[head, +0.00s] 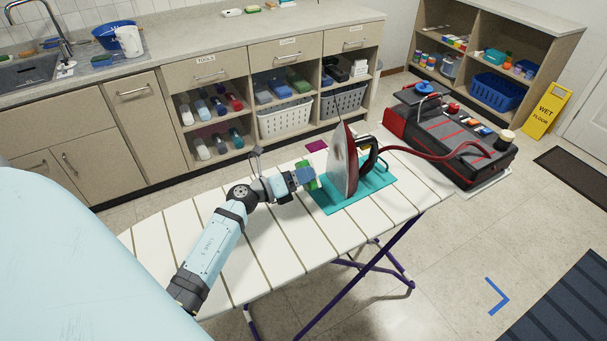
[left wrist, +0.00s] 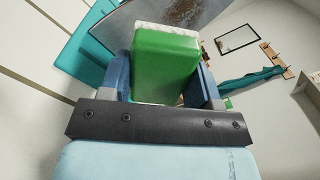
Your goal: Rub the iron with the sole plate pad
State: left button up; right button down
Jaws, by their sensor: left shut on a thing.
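The iron (head: 347,165) stands upright on its heel on a teal mat (head: 372,188) on the ironing board, its sole plate facing left. Brownish marks show on the sole plate (left wrist: 188,12) at the top of the left wrist view. My left gripper (head: 308,176) is shut on a green pad with a white face (left wrist: 165,62). The pad is close in front of the sole plate's lower part; I cannot tell whether they touch. My right gripper is not in view.
The striped ironing board (head: 250,235) has free room left of the mat. A red cord runs from the iron to a dark red-and-grey case (head: 450,140) at the right. Cabinets with open shelves (head: 215,120) stand behind. A yellow wet-floor sign (head: 545,112) is far right.

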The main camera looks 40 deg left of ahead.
aim_at(338, 140)
pick_arm(q)
jog(key=shift+x, duration=2.8)
jog(key=shift+x, duration=0.95)
jog(key=shift+r, duration=0.1)
notch_tip(338, 140, up, 4)
jog(key=p, duration=0.3)
jog(key=shift+s+p, duration=0.2)
jog(key=shift+p, duration=0.15)
notch_tip(338, 140, up, 3)
jog(key=p, duration=0.3)
jog(key=shift+w+r, duration=0.1)
jog(key=shift+r, duration=0.1)
jog(key=shift+p, duration=0.4)
jog(key=shift+f+b, duration=3.3)
jog(key=shift+f, duration=0.55)
jog(key=shift+r, duration=0.1)
